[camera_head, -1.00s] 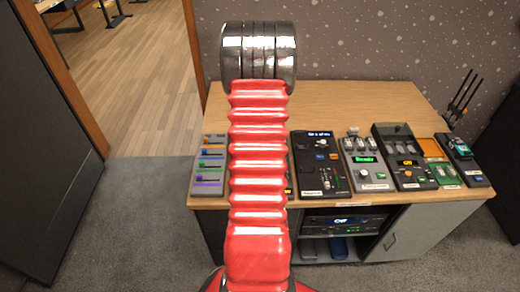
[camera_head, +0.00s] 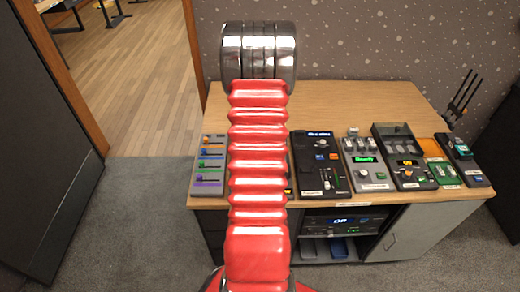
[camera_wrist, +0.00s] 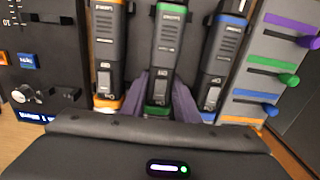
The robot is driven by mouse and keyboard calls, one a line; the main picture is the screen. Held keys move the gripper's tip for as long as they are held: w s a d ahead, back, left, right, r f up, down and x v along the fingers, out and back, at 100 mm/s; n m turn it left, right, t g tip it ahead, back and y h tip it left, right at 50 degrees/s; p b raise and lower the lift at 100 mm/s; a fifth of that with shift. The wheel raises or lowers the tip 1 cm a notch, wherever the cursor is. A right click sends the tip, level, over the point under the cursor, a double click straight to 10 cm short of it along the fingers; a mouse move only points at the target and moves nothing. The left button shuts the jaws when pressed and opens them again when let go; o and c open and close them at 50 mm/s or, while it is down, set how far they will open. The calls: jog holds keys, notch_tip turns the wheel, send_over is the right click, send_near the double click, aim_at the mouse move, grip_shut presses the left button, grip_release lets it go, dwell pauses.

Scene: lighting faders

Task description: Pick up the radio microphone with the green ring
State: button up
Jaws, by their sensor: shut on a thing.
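In the wrist view, the radio microphone with the green ring (camera_wrist: 168,50) stands in the middle, dark grey with a green band near its lower end and at its top edge. My gripper (camera_wrist: 165,90) has its dark purple fingers on either side of it, closed on its lower body. I cannot tell whether it is lifted. A microphone with an orange ring (camera_wrist: 108,45) is to its left and one with a blue ring (camera_wrist: 226,50) to its right. In the head view, my red arm hides my gripper and the microphones.
A fader panel with coloured knobs (camera_head: 208,165) sits at the desk's left end, also in the wrist view (camera_wrist: 262,65). A dark control unit (camera_head: 320,163) and more consoles (camera_head: 402,158) line the front edge. The wooden desk top (camera_head: 345,103) behind them is clear.

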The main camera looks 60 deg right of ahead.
grip_shut()
notch_tip(320, 180, up, 10)
jog(key=shift+r, duration=0.1)
dwell(0.5)
jog(key=shift+s, duration=0.1)
dwell(0.4)
